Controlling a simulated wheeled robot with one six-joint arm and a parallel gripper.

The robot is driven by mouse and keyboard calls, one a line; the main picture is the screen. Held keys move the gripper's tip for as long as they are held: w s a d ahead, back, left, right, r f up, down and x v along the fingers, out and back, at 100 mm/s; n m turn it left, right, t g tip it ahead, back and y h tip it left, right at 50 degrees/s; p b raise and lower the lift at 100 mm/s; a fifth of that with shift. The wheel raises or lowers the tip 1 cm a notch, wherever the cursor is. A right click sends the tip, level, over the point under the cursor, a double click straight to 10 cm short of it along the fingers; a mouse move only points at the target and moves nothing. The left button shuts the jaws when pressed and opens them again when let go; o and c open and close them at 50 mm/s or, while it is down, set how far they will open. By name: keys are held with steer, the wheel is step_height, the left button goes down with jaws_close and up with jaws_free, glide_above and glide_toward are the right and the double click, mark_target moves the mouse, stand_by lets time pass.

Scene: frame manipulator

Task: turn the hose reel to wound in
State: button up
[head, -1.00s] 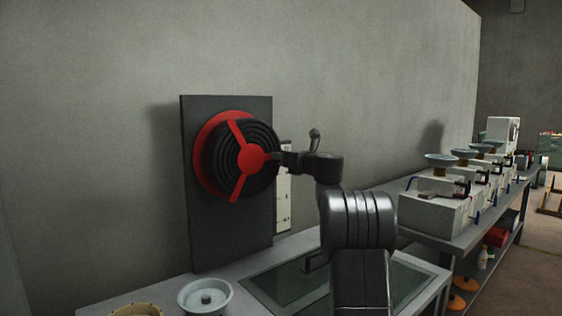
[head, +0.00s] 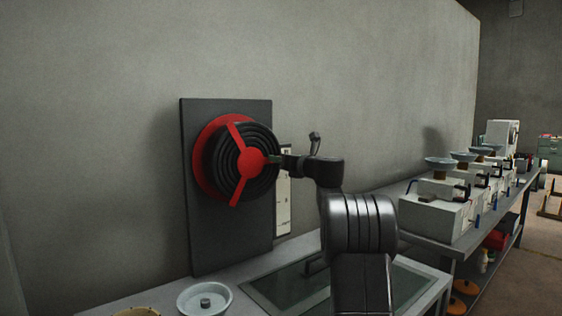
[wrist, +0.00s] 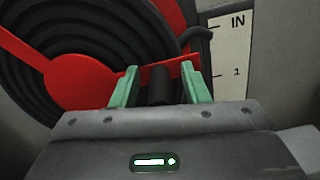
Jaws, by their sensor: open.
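The hose reel (head: 262,138) is a black ringed drum with a red rear disc, red hub and red spokes, mounted on a dark upright panel (head: 225,240). One spoke points up-left and one down; a third runs right from the hub, in the wrist view (wrist: 135,78). My gripper (head: 276,159) is at the reel's right side. In the wrist view, its green fingers (wrist: 160,88) are open, one on each side of a short dark handle (wrist: 160,84) at that spoke. Whether they touch it I cannot tell.
A white scale (wrist: 230,50) marked "IN" and "1" stands right of the reel. The bench below holds a pale bowl (head: 204,299) and a dark glassy panel (head: 262,291). A second bench with several white devices (head: 434,214) stands at right.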

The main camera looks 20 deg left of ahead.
steer(key=b+v, duration=0.1)
steer(key=v, duration=1.2)
steer(key=shift+d+b, duration=0.2)
steer(key=shift+b, duration=0.1)
steer(key=shift+s, duration=0.15)
steer(key=p+x, duration=0.1)
steer(key=x, duration=1.3)
steer(key=shift+p, duration=0.4)
steer(key=shift+d, duration=0.1)
